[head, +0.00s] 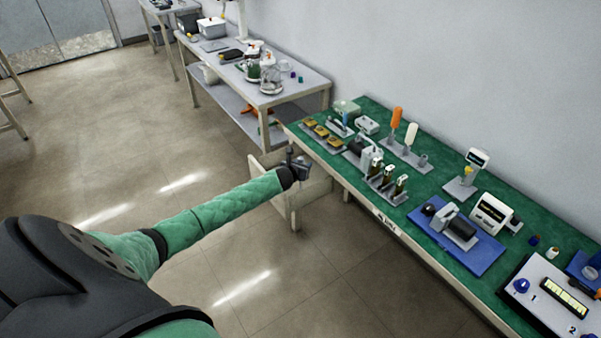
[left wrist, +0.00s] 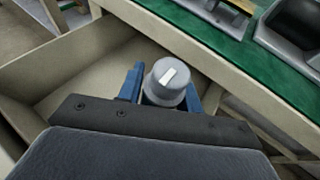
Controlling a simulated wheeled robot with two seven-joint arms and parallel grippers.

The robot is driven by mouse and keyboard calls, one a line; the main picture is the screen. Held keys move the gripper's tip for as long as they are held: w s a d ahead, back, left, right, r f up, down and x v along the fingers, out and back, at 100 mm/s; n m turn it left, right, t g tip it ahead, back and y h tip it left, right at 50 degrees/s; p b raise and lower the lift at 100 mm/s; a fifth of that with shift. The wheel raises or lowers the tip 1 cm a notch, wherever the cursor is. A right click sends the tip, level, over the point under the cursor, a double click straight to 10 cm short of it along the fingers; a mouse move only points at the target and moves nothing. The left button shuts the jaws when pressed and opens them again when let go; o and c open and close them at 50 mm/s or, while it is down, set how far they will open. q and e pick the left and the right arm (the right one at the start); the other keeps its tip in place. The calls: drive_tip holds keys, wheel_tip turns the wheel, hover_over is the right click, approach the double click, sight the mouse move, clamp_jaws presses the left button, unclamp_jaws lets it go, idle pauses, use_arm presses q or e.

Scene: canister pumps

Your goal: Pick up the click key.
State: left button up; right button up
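A grey round-topped piece with a white bar mark, which I take to be the click key (left wrist: 167,78), sits between the blue fingers of my left gripper (left wrist: 162,92) in the left wrist view. The fingers lie against both its sides, and its lower part is hidden behind the gripper body. In the head view my left gripper (head: 300,167) is over an open drawer (head: 318,186) at the green-topped bench's near left end. The piece is too small to make out clearly there. My right gripper is not in view.
The green-topped bench (head: 335,163) carries pumps, a blue tray (head: 480,258) and several holders. Its edge runs close beside my left gripper. A grey table (head: 300,88) with jars stands behind. The floor to the left is clear.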

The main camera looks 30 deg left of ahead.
use_arm(q)
clamp_jaws()
